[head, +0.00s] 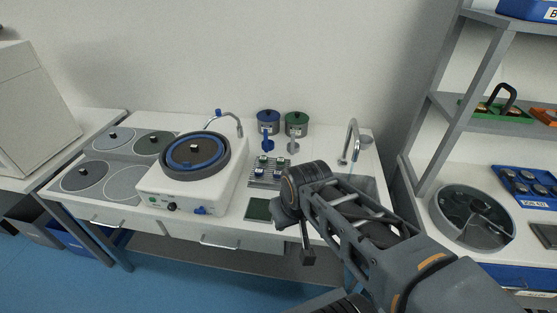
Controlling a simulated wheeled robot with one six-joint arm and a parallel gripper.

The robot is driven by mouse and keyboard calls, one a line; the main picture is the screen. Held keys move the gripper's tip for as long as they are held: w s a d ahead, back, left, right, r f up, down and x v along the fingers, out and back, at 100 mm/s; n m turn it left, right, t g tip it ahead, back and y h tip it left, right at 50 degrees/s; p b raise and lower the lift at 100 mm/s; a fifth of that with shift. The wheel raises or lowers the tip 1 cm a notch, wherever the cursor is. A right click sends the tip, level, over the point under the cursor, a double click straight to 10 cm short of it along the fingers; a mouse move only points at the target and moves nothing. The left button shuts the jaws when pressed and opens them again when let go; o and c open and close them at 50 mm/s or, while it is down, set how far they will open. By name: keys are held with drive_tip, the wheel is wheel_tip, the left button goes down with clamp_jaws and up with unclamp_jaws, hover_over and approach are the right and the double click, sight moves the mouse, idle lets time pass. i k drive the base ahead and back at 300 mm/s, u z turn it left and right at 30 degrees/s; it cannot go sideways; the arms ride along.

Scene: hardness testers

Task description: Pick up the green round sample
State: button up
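A small rack (265,184) stands on the bench, right of the polishing machine. It holds several small samples with blue and green parts. They are too small for me to tell which one is the green round sample. My arm reaches in from the lower right, and its wrist is just right of the rack. My gripper (308,257) points down in front of the bench's front edge, apart from the rack. It is small and dark, and I cannot tell whether its fingers are open or shut.
A polishing machine (157,188) with a round platter stands left of the rack. A blue canister (268,127) and a green canister (297,130) stand behind it. A dark green pad (257,210) lies in front. A tap (351,143) and a shelf unit (436,135) are on the right.

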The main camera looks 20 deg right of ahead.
sight(280, 161)
drive_tip(key=k, duration=1)
drive_tip(key=u, duration=0.9)
drive_tip(key=i, duration=1.1)
drive_tip(key=z, duration=1)
drive_tip(key=i, duration=0.8)
drive_tip(key=z, duration=0.9)
